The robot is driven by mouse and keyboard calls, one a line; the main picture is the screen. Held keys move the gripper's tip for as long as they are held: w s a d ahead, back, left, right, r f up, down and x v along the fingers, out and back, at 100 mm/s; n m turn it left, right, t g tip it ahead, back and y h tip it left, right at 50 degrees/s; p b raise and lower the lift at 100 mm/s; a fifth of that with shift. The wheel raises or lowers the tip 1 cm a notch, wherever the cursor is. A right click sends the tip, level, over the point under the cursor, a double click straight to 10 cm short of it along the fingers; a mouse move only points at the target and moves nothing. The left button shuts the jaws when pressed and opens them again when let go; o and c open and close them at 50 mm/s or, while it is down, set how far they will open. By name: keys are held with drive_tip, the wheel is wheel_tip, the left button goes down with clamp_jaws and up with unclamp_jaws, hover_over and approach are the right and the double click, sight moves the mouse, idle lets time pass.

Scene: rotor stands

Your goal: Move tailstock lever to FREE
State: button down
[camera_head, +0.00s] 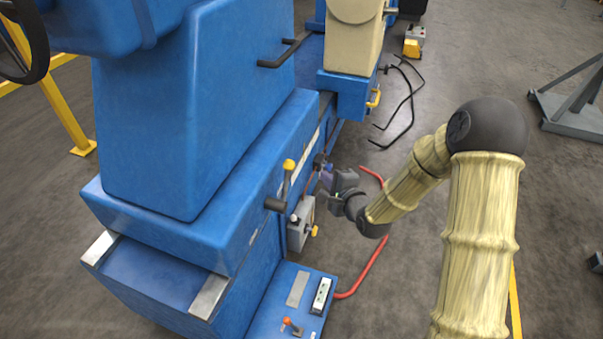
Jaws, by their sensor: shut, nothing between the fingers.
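The blue machine (190,110) has several levers on its right side, and I cannot tell from labels which is the tailstock lever. A lever with a yellow knob (289,165) stands upright on the side face. A grey box (300,222) below carries a small lever with an orange-yellow knob (314,231). My gripper (326,180) is shut and empty, close to the machine's side, right of the yellow-knobbed lever. A small dark part (319,160) is at its fingertips; whether they touch is unclear.
A blue base plate (265,312) with an orange-knobbed lever (290,323) and a switch panel (321,295) lies below. A cream unit (352,45) stands behind. The floor at right is mostly open.

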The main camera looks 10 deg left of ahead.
drive_tip(key=w+a+f+b, duration=0.1)
drive_tip(key=w+a, duration=0.3)
drive_tip(key=a, duration=0.4)
drive_tip(key=shift+w+f+b, duration=0.15)
drive_tip(key=shift+w+b, duration=0.15)
drive_tip(key=shift+b, duration=0.1)
idle(0.4)
drive_tip(key=shift+w, duration=0.1)
